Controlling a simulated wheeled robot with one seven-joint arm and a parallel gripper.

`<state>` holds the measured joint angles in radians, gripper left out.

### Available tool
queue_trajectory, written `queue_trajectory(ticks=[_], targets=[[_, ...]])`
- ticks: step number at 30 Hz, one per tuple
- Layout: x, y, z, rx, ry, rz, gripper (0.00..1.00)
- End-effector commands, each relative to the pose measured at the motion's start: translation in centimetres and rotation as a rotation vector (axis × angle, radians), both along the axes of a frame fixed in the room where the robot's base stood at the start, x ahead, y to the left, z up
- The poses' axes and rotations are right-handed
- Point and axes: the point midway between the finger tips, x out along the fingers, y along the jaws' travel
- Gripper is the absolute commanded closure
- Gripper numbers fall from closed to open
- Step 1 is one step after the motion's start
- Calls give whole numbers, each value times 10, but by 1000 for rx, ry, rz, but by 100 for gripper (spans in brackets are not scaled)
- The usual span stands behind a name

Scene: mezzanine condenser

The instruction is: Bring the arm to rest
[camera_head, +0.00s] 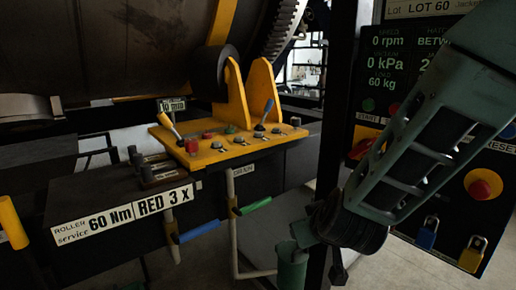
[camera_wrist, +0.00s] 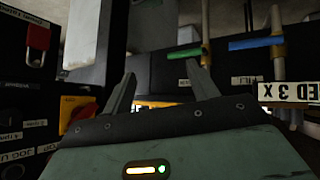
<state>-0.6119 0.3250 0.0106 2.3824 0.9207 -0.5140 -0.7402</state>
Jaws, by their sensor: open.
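My gripper (camera_wrist: 161,70) shows in the wrist view with its two grey fingers spread apart and nothing between them. Behind the fingers are a pale block and a dark surface, and they look clear of both. In the head view my green arm comes down from the upper right, bends at a dark joint, and ends low in the picture. The fingers cannot be made out there.
A control panel (camera_head: 452,222) with a red button (camera_head: 484,184), blue padlock (camera_head: 428,233) and yellow padlock (camera_head: 473,254) stands close behind my arm. A yellow bracket plate (camera_head: 225,151) with levers is at centre. Pipes carry a blue handle (camera_head: 199,231) and green handle (camera_head: 255,206).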

Motion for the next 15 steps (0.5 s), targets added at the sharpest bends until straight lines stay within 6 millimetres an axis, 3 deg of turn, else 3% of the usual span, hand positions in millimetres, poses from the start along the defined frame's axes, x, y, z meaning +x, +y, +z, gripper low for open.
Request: queue_trajectory(ticks=[3, 7, 12, 15], targets=[[-53, 37, -4, 135, 180, 161, 41], [-123, 50, -7, 165, 403, 298, 41], [-204, 25, -13, 47, 651, 369, 41], [-232, 3, -15, -44, 740, 362, 41]])
